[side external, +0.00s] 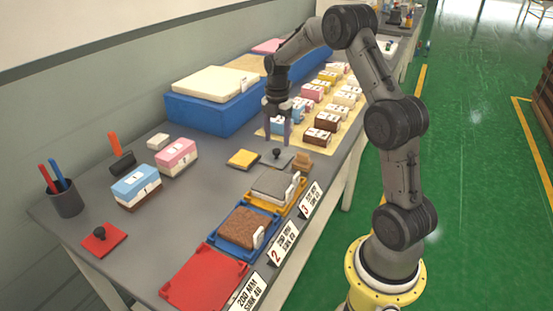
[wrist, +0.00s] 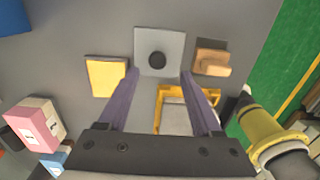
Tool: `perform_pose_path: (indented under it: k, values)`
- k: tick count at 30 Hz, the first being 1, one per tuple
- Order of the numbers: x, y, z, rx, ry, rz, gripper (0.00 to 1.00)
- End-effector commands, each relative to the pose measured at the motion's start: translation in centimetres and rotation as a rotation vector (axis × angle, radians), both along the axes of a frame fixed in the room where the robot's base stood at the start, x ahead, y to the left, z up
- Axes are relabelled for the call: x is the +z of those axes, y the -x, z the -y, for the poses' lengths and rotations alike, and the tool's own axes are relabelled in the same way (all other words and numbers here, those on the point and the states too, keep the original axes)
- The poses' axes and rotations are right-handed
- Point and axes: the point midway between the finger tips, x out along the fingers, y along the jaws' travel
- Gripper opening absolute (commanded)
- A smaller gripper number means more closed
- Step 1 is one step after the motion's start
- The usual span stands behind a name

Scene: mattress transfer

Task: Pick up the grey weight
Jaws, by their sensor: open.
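The grey weight is a flat square grey plate with a black knob on top. In the side external view the grey weight (side external: 287,162) lies on the table just beyond the yellow tray. In the wrist view the grey weight (wrist: 172,41) lies ahead of the fingertips, its dark knob centred between their lines. My gripper (side external: 277,142) points down close to the weight, with its fingers apart and nothing between them. In the wrist view my gripper (wrist: 159,74) shows two spread purple fingers. The exact height of the tips above the weight is hard to judge.
A yellow pad (side external: 242,159) and a tan wooden block (side external: 302,162) flank the weight. Trays in yellow, blue and red (side external: 205,278) line the front edge. A red plate with a black knob (side external: 103,238) lies at left. Small mattress blocks (side external: 317,136) stand behind the gripper.

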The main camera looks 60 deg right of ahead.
Motion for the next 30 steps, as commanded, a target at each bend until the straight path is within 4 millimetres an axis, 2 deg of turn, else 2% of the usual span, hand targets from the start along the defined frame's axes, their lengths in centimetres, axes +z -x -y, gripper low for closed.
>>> perform_pose_path:
  k: [5,13,22,23,30]
  values:
    - [-1.3,-0.1,0.1,0.000,-0.001,-0.002,0.66]
    - [-4.9,-0.4,0.4,0.000,-0.002,-0.003,0.66]
    - [-5.4,-0.4,0.4,0.000,0.000,0.000,0.66]
    - [-5.4,-0.4,0.4,0.000,0.000,0.000,0.64]
    - [-5.4,-0.4,0.4,0.000,0.000,0.000,0.21]
